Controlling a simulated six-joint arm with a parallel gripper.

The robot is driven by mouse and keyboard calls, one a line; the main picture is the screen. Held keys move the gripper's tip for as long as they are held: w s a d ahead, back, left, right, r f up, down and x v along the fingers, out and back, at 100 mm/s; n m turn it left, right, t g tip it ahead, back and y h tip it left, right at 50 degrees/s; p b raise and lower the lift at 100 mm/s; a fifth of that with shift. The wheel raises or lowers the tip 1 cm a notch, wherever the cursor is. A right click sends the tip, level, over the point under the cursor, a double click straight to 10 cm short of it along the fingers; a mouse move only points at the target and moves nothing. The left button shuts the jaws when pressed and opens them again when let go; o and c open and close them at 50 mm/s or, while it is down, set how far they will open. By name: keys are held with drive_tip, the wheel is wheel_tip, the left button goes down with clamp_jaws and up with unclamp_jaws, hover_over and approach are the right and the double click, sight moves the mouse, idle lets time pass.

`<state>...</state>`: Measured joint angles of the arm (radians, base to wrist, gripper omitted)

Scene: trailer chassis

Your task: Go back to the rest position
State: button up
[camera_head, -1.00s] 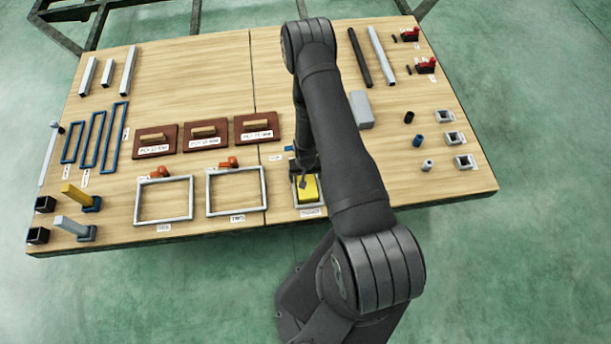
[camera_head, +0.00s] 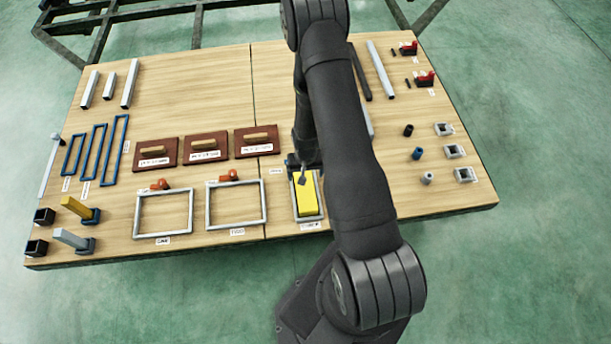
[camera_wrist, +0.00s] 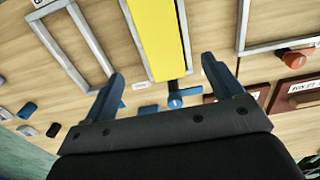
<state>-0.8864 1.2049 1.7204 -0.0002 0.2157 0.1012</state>
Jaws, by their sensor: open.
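My gripper (camera_wrist: 162,90) is open in the wrist view, with two blue fingers apart and nothing between them. In the head view my gripper (camera_head: 301,172) is partly hidden by my arm, just behind a yellow block (camera_head: 306,196). The yellow block lies inside a grey rectangular frame (camera_head: 310,217) at the table's front edge. In the wrist view the yellow block (camera_wrist: 158,35) appears beyond the fingertips, apart from them. A blue part (camera_wrist: 176,100) lies near the block's end.
The wooden table (camera_head: 190,75) holds two empty grey frames (camera_head: 163,236), several brown boards with handles (camera_head: 205,146), blue frames (camera_head: 95,150), and metal tubes (camera_head: 130,83). Small square and round parts (camera_head: 454,151) stand at right. The table's back middle is mostly bare.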

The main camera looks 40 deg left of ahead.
sight(305, 189)
idle(0.3)
wheel_tip(305, 189, down, 12)
drive_tip(key=shift+f, duration=0.1)
idle(0.7)
drive_tip(key=shift+r, duration=0.2)
